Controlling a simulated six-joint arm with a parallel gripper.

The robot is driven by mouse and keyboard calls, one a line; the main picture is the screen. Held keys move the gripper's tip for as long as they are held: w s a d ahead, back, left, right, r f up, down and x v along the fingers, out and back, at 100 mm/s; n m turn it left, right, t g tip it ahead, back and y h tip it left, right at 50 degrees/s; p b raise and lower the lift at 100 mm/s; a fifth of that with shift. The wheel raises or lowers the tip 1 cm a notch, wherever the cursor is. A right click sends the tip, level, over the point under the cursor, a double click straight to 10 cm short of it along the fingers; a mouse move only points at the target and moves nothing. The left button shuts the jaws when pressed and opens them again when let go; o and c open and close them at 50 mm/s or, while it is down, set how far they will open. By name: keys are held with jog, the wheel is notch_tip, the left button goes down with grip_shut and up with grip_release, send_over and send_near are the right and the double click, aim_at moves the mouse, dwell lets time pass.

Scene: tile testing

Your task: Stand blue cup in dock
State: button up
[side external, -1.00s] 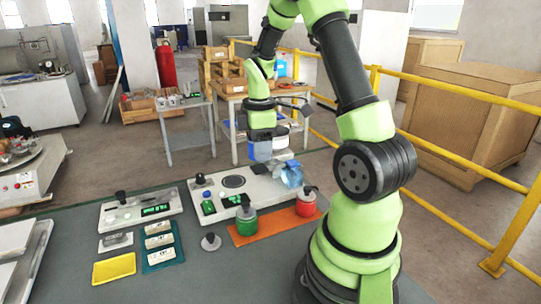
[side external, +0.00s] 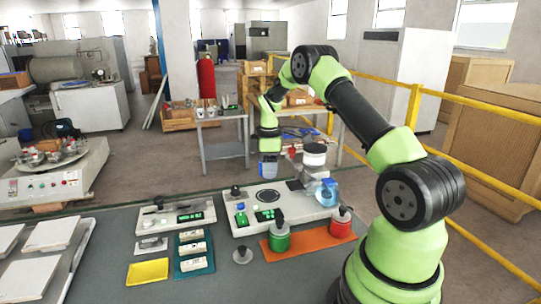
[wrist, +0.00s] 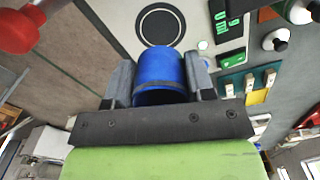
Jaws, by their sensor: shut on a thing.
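My gripper (side external: 269,158) is shut on the blue cup (side external: 270,169), one finger on each side. The wrist view shows the cup (wrist: 160,72) between the dark fingers (wrist: 160,85). The cup hangs in the air above the white panel unit (side external: 290,218). A dark round ring (side external: 267,197) is on the unit's top and may be the dock. It shows just beyond the cup in the wrist view (wrist: 160,25). The cup appears roughly upright, apart from the ring. How high it is above the unit is hard to tell.
A clear blue vessel (side external: 327,192) and a white cylinder (side external: 314,155) are on the unit's right. A green pot (side external: 276,238) and a red pot (side external: 341,224) stand on the orange mat (side external: 308,241) in front. A smaller panel unit (side external: 174,216) is to the left.

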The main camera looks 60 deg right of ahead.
aim_at(269, 196)
jog(key=shift+f, duration=3.1)
jog(key=shift+f, duration=0.25)
jog(key=o, duration=1.5)
jog(key=shift+r, duration=2.95)
